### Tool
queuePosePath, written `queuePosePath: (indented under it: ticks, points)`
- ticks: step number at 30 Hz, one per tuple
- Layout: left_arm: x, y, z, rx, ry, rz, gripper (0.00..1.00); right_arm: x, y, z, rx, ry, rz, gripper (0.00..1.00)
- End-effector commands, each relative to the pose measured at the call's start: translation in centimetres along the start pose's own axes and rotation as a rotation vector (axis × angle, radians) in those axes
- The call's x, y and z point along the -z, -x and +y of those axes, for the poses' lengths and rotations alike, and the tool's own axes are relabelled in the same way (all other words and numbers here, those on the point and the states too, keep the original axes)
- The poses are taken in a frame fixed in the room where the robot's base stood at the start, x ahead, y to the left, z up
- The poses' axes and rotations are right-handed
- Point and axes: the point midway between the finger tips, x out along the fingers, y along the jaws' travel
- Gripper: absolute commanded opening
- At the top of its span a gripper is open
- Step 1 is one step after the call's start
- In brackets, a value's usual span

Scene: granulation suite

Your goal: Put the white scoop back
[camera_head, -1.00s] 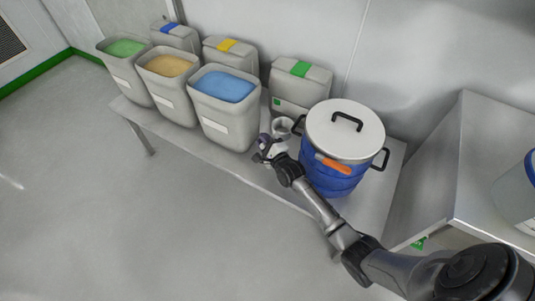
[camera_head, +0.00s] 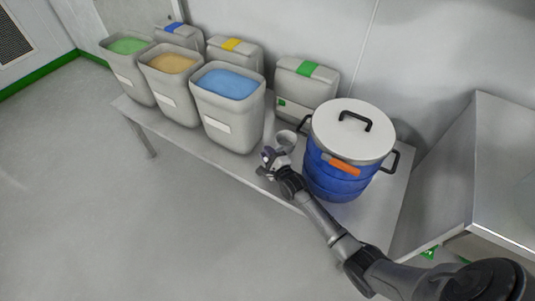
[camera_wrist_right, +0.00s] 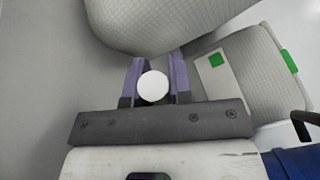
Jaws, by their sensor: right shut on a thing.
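My right gripper (camera_head: 268,158) is at the front edge of the table, in front of the gap between the blue-filled bin and the blue drum. In the right wrist view, its purple fingers (camera_wrist_right: 154,84) are shut on a round white thing, which I take to be the white scoop (camera_wrist_right: 153,87) seen end-on. Its full shape is hidden there. In the head view a small pale cup shape (camera_head: 286,138) shows just beyond the gripper; I cannot tell whether it is part of the scoop. My left gripper is not in view.
Open bins hold green (camera_head: 129,46), tan (camera_head: 170,63) and blue (camera_head: 228,84) material. Closed containers with blue, yellow and green (camera_head: 295,67) tabs stand behind. The lidded blue drum (camera_head: 335,180) is close to my right forearm. Floor in front is clear.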

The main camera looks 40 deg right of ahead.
Motion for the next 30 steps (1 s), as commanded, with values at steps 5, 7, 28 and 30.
queuePosePath:
  ticks: [5,7,28,30]
  points:
    - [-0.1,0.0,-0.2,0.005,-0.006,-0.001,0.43,0.0,0.0,0.1,0.000,0.000,0.000,0.35]
    - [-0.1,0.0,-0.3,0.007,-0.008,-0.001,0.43,0.0,0.0,0.1,0.000,0.000,0.000,0.41]
    - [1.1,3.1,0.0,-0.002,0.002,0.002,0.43,-0.2,5.7,-0.5,-0.004,-0.001,0.001,0.46]
    - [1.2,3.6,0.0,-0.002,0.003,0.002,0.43,-0.2,7.0,-0.4,-0.004,0.000,0.001,0.46]
